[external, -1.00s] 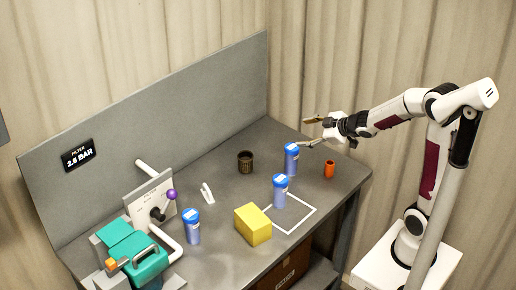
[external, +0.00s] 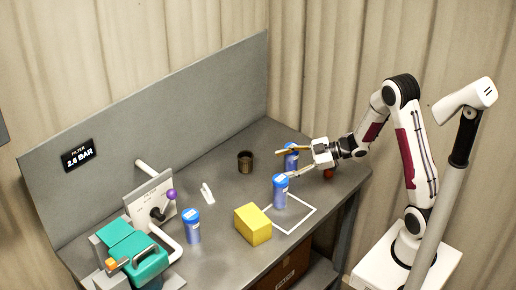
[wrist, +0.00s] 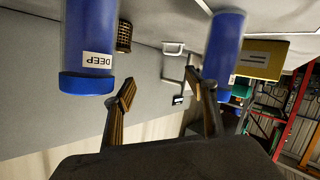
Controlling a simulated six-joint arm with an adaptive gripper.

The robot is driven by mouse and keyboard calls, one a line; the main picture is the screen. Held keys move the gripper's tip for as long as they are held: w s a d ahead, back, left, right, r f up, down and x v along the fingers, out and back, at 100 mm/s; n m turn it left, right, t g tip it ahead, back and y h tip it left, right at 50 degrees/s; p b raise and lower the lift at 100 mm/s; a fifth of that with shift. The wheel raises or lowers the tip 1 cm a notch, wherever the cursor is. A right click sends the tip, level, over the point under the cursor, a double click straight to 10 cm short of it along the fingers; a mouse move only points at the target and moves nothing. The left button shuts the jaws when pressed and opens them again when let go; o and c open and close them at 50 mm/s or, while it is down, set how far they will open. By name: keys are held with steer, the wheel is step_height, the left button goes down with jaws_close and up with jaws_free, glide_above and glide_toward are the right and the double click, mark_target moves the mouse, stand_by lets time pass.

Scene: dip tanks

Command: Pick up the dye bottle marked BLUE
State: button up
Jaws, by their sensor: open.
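Three similar blue bottles stand upright on the grey bench. In the external view, one is at the back right (external: 291,160), one by the white square outline (external: 280,191), one farther left (external: 193,228). My gripper (external: 284,165) is open and empty near the two right bottles, partly in front of the back one. In the wrist view, the bottle at left (wrist: 88,40) has a label reading DEEP. Another bottle at right (wrist: 222,45) shows only a label edge. The open fingers (wrist: 161,88) appear between them. I cannot read a BLUE label on any bottle.
A yellow block (external: 253,224) stands beside the white outline (external: 300,227). A dark cup (external: 245,162) is behind. A teal machine (external: 135,250) and purple-knobbed lever (external: 171,195) occupy the left.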

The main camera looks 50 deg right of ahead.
mark_target(285, 182)
steer(key=shift+s+d+f+g+y, duration=0.15)
steer(key=shift+s+d+f+y, duration=0.05)
steer(key=shift+s+f, duration=0.4)
steer(key=shift+s+d+f+g+y, duration=0.15)
steer(key=shift+s+d+f+y, duration=0.05)
steer(key=shift+s+f, duration=0.3)
steer(key=shift+s+a+y, duration=0.2)
steer(key=shift+s+y, duration=0.1)
steer(key=shift+y, duration=0.1)
steer(key=shift+s+a+g+y, duration=0.1)
steer(key=shift+s+g+y, duration=0.3)
steer(key=shift+s+y, duration=0.35)
steer(key=s, duration=0.1)
steer(key=y, duration=0.1)
steer(key=s+y, duration=0.1)
steer(key=shift+s+r+g, duration=0.25)
steer(key=shift+s+g, duration=0.1)
steer(key=shift+g, duration=0.05)
steer(key=shift+s+r+g+y, duration=0.25)
steer(key=shift+s+g+y, duration=0.05)
steer(key=shift+s+y, duration=0.45)
steer(key=shift+x, duration=1.15)
steer(key=shift+w, duration=0.1)
steer(key=shift+x, duration=2.55)
